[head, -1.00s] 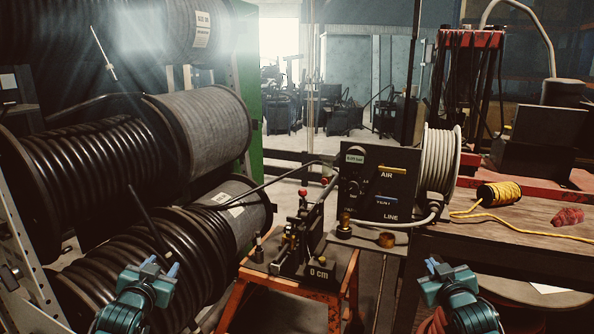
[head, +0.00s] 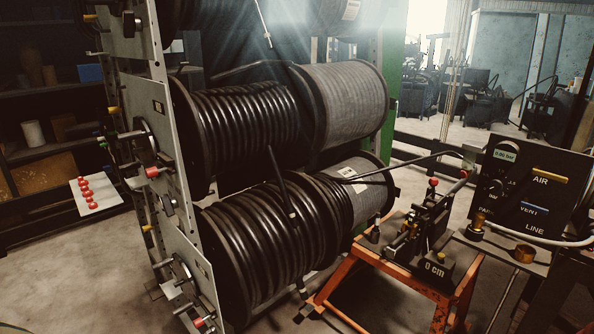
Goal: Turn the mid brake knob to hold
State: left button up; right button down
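The reel rack's grey end plate (head: 180,215) stands left of centre, facing left. At its middle level a dark round hub (head: 145,140) carries a red-tipped knob (head: 152,172) and a yellow-tipped part (head: 113,110). I cannot tell which of these is the mid brake knob, and its setting is too small to read. Beside this level sits the middle hose reel (head: 245,120). A similar hub with a red-tipped part (head: 198,322) shows at the lower level. Neither gripper is in view.
A crimper (head: 420,230) stands on an orange stand (head: 385,275) at right, beside the black AIR/VENT/LINE panel (head: 535,185). A white board with red knobs (head: 97,195) is at left, near dark shelves (head: 40,145). The floor left of the rack is mostly clear.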

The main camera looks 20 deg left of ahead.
aim_at(169, 205)
jog(key=u, duration=1.65)
